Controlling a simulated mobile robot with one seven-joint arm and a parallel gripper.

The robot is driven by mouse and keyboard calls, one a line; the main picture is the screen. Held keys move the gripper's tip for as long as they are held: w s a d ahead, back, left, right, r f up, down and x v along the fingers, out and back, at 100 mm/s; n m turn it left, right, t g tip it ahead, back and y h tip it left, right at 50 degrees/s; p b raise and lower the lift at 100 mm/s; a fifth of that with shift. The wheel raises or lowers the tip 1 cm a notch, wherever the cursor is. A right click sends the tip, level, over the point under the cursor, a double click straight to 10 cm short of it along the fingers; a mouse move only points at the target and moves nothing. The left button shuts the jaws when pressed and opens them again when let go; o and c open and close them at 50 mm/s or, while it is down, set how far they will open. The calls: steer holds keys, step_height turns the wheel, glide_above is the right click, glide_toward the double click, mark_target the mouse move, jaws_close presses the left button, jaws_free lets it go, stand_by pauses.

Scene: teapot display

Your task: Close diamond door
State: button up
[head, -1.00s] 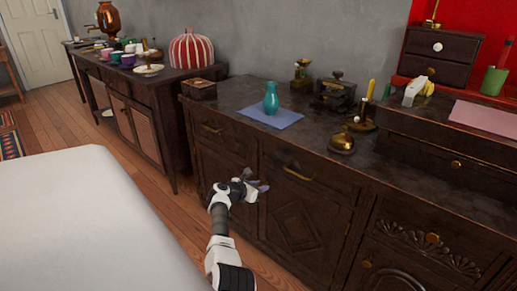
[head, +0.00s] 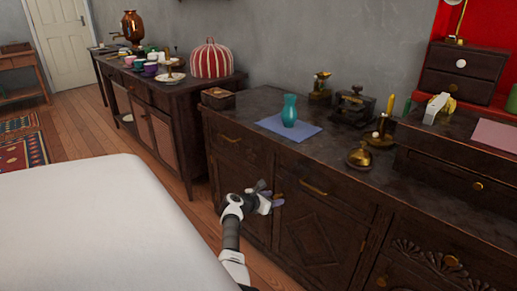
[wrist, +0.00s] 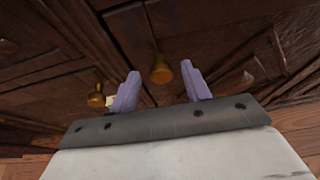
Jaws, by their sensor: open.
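The diamond door (head: 318,242) is the dark wooden cabinet door with a carved diamond, under a drawer with a brass pull. It looks nearly flush in the head view; I cannot tell if it stands slightly ajar. My gripper (head: 270,198) is in front of the cabinet, by the door's upper left edge. In the wrist view my gripper (wrist: 161,90) has its two purple fingers apart with nothing held. A brass knob (wrist: 160,69) shows just beyond and between the fingertips. A second brass knob (wrist: 97,97) is left of the left finger.
A blue-green vase (head: 289,110) stands on a blue cloth (head: 272,125) on the cabinet top. A brass bell-like pot (head: 360,158) and candle holder are to its right. A large white surface (head: 90,225) fills the lower left. Wooden floor (head: 155,160) lies between.

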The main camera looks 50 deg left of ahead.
steer(key=p+v, duration=0.3)
steer(key=v, duration=0.9)
steer(key=shift+p, duration=0.35)
steer(key=shift+r, duration=0.1)
